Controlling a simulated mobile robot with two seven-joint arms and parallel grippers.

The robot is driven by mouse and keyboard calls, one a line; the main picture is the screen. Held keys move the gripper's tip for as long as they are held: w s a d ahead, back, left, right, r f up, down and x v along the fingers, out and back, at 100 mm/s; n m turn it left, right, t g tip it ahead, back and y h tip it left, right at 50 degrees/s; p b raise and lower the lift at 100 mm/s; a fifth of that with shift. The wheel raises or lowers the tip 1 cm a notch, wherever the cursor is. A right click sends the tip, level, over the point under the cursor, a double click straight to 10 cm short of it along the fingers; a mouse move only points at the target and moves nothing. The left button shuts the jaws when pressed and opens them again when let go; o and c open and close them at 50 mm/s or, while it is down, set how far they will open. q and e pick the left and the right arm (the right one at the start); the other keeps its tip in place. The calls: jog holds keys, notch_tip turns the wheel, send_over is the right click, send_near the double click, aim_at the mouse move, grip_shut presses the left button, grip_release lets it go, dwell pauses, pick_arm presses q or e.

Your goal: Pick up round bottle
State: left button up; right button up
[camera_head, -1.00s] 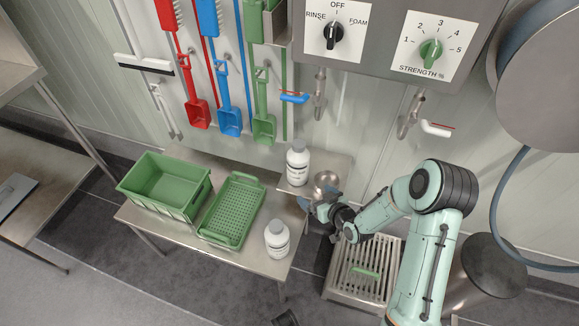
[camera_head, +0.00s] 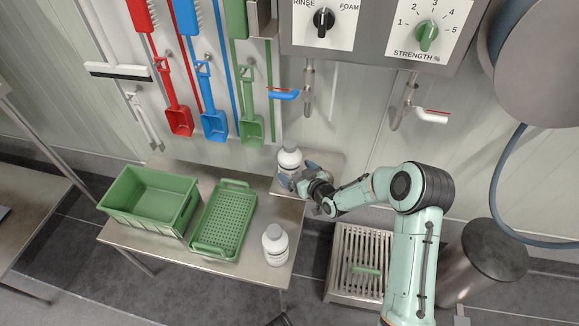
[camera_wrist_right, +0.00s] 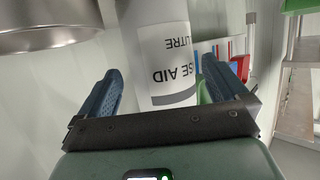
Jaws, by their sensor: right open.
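A white round bottle (camera_head: 289,161) stands upright on the small raised shelf at the back right of the steel table. My right gripper (camera_head: 298,174) is at this bottle, its blue fingers open and partly covering its lower part. In the right wrist view the bottle (camera_wrist_right: 168,60) is between the two open fingers, its label upside down and reading "SE AID" and "LITRE". Gaps show on both sides of it, so the gripper (camera_wrist_right: 163,72) is not closed on it. A second white bottle (camera_head: 275,245) stands near the table's front right corner. My left gripper is not seen.
A green crate (camera_head: 150,200) and a green perforated tray (camera_head: 224,222) stand on the table (camera_head: 150,247). A metal bowl (camera_wrist_right: 50,28) is close by in the right wrist view. Valve handles (camera_head: 430,115) and a control panel are above. A floor grate (camera_head: 358,262) is right of the table.

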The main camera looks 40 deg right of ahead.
aim_at(294, 148)
jog(key=b+x, duration=0.1)
jog(key=x, duration=0.3)
jog(key=shift+w, duration=0.35)
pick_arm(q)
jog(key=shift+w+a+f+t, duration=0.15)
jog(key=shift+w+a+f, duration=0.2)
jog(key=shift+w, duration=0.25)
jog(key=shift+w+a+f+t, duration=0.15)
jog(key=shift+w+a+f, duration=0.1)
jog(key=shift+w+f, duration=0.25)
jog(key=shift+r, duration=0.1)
pick_arm(e)
jog(key=shift+c, duration=0.3)
jog(key=c, duration=1.5)
jog(key=shift+r, duration=0.2)
jog(key=shift+c, duration=1)
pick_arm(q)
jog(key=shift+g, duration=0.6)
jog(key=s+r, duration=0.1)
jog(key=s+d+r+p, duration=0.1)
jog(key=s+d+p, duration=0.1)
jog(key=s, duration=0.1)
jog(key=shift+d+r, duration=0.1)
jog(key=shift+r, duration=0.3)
pick_arm(e)
notch_tip(294, 148, up, 10)
jog(key=shift+r, duration=0.1)
